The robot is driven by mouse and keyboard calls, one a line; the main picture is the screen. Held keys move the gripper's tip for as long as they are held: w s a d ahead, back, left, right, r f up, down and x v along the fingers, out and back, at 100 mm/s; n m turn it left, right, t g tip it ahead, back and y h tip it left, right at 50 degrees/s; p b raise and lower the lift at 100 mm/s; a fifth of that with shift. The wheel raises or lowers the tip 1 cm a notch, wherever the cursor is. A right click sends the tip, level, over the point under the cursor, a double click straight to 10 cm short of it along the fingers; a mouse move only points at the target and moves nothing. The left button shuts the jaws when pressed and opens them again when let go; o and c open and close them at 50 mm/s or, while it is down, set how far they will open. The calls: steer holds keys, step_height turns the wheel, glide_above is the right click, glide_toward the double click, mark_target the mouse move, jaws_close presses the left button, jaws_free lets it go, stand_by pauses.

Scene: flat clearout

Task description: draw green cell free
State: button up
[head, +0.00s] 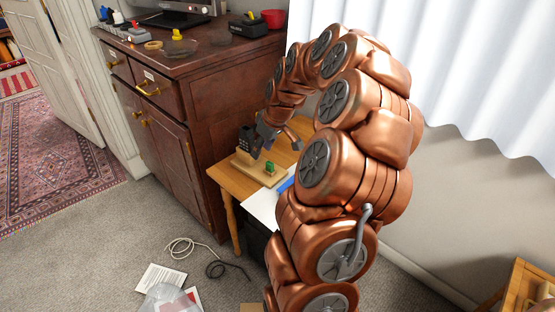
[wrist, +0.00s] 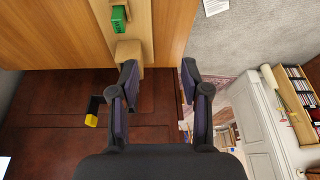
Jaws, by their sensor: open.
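The green cell (head: 269,167) is a small green block on a pale wooden holder (head: 250,172) on the small wooden table. It also shows at the top of the wrist view (wrist: 119,20), seated against the holder (wrist: 140,28). My gripper (head: 264,148) is over the table, just above and beside the cell in the head view. In the wrist view my gripper (wrist: 159,78) is open with nothing between its fingers, and the cell lies beyond the fingertips, up and to the left. I cannot tell how deep the cell sits in the holder.
A brown cabinet (head: 190,90) stands left of the table (head: 225,181), with several small items on top. Cables (head: 185,247) and papers lie on the carpet. A white curtain (head: 470,70) hangs at right.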

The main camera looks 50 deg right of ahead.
glide_toward(270, 163)
steer(key=f, duration=0.2)
steer(key=shift+h, duration=0.3)
steer(key=shift+w+a+b+x, duration=0.15)
steer(key=shift+b+x, duration=0.1)
steer(key=shift+x, duration=1.55)
steer(key=shift+w+a+b+x, duration=0.15)
steer(key=shift+b+x, duration=0.05)
steer(key=shift+x, duration=1.6)
steer(key=shift+r, duration=0.1)
jaws_close()
